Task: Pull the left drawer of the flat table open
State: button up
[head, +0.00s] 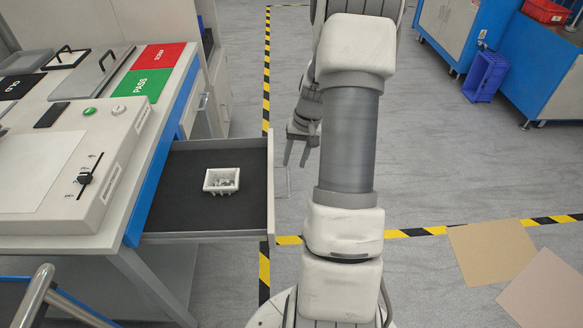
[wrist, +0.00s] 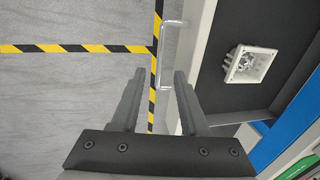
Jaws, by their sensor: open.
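The flat table (head: 115,218) stands at the left in the head view. Its near drawer (head: 255,160) is pulled well out, with a dark floor and a pale front panel. The drawer also shows in the wrist view (wrist: 275,97), with its metal bar handle (wrist: 168,22) on the front. A small white box (head: 221,181) with small pieces inside sits in the drawer. My gripper (head: 297,152) is open just outside the drawer front. In the wrist view its fingers (wrist: 157,78) point toward the handle; the handle's near end shows between them, and I see no grip on it.
A second closed drawer or door with a handle (head: 202,102) is farther along the table. A metal rail (head: 38,295) is at the lower left. Blue cabinets (head: 455,30) and a blue crate (head: 485,75) stand at the back right. Cardboard sheets (head: 495,250) lie on open floor.

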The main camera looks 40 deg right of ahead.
notch_tip(320, 180, up, 10)
jog(key=s+d+p, duration=0.1)
jog(key=p, duration=0.1)
jog(key=shift+d+r, duration=0.2)
jog(key=shift+d, duration=0.15)
jog(key=shift+s, duration=0.1)
